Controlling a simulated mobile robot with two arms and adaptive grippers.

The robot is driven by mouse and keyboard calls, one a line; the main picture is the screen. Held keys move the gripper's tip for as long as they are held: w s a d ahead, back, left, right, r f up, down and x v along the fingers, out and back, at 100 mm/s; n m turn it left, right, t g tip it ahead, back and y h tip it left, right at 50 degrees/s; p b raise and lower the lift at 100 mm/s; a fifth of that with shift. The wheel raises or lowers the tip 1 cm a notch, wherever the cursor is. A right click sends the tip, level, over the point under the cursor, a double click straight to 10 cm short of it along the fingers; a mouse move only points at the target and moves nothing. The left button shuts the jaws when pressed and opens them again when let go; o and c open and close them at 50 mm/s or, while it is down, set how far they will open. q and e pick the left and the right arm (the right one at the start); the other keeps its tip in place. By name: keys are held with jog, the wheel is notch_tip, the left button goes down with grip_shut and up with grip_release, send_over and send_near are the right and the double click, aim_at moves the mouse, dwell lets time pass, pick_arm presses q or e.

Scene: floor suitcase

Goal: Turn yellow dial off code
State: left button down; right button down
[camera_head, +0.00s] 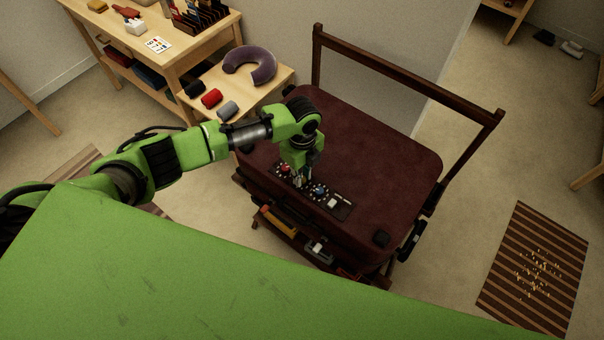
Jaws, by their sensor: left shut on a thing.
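A dark panel (340,211) with small dials lies along the front of the closed dark red suitcase (375,150). A red dial (285,168) shows to the left on the panel, and a blue dial (319,190) and a white square (333,203) show to the right. My left gripper (301,181) points down at the panel, between the red and blue dials. It is shut on a dial there; its fingers hide the dial, so I cannot tell its colour or setting. No yellow dial shows clearly. My right gripper is out of view.
The suitcase rests on a dark wooden rack (403,82) with a raised rail behind. A side table (282,78) with a purple neck pillow (250,66) and rolled cloths stands behind my left arm. A striped mat (540,265) lies on open floor at right.

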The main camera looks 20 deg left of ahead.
pick_arm(q)
jog(key=c, duration=1.9)
grip_release()
notch_tip(320, 180, up, 12)
